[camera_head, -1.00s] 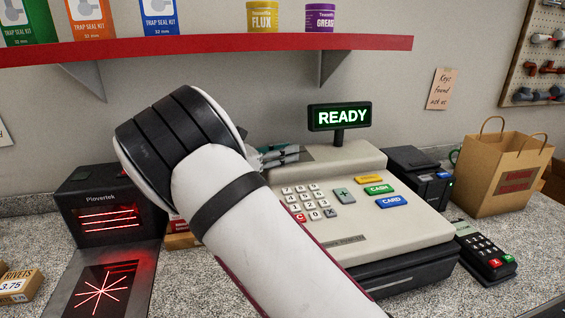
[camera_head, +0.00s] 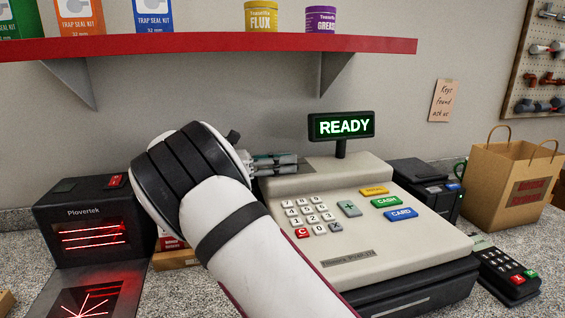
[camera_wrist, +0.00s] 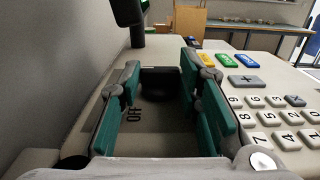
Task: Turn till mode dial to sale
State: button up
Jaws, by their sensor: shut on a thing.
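The till (camera_head: 345,225) is a cream cash register with its display (camera_head: 342,125) reading READY in green. My gripper (camera_head: 275,165) is at the till's raised back-left part. In the wrist view, the two teal-padded fingers of my gripper (camera_wrist: 160,90) stand on either side of a dark round dial (camera_wrist: 157,88) and are shut on it. The printed word OFF shows on the till top between the fingers, on the near side of the dial. Other mode markings and the dial's pointer cannot be made out. In the head view my arm and fingers hide the dial.
A Plovertek scanner (camera_head: 88,212) with red lines stands left of the till. A card terminal (camera_head: 505,270), a black printer (camera_head: 425,185) and a paper bag (camera_head: 505,185) are to the right. A red shelf (camera_head: 210,44) with cans and boxes runs above.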

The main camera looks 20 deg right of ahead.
jog(key=o, duration=1.1)
jog(key=shift+r, duration=0.1)
jog(key=shift+o, duration=0.2)
jog(key=a, duration=0.7)
jog(key=shift+a, duration=0.2)
